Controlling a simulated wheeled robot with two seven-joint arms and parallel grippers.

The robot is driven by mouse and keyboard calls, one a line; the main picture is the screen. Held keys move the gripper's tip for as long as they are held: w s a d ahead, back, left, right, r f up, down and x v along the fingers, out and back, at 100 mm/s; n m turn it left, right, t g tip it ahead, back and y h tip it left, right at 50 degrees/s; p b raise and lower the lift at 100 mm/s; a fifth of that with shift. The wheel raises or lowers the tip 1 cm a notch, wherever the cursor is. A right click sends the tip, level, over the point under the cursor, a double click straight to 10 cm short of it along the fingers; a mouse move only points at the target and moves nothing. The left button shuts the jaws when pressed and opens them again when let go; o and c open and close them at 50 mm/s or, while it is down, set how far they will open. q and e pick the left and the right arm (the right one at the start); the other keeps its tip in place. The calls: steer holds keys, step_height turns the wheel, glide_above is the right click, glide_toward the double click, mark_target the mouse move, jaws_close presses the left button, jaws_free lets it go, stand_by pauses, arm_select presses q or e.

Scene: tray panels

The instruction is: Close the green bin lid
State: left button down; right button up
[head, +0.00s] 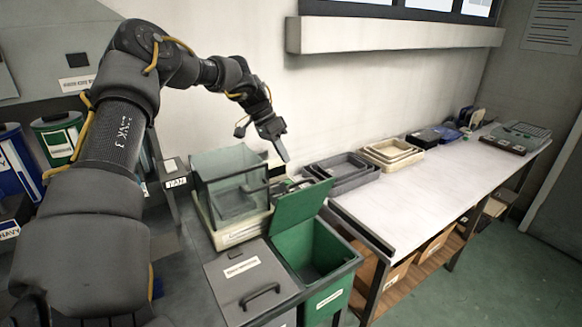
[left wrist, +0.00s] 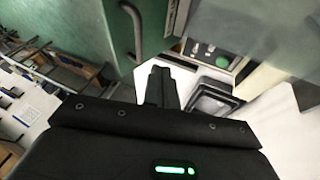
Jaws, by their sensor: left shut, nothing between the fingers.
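The green bin (head: 331,268) stands at the lower middle of the head view, and its inside shows from above. Its green lid (head: 300,204) is open, standing raised along the bin's far edge. My left gripper (head: 284,152) is shut and empty, up above and behind the lid, pointing down and apart from it in the head view. In the left wrist view my shut fingers (left wrist: 160,86) point toward a dark bar handle (left wrist: 134,32) on a green panel (left wrist: 80,28), which looks like the lid. My right gripper is in neither view.
A grey bin (head: 229,270) with its lid down and a black handle stands left of the green bin. A clear-walled box (head: 228,170) is close behind. A white-topped table (head: 415,200) with grey trays (head: 341,183) and cream trays (head: 390,160) runs along the wall.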

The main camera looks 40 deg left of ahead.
arm_select(q)
steer(key=d+f, duration=0.1)
steer(key=d+f+p, duration=0.1)
steer(key=d+f, duration=0.1)
steer(key=d, duration=0.1)
steer(key=shift+s+f+p, duration=0.3)
steer(key=shift+s+p, duration=0.05)
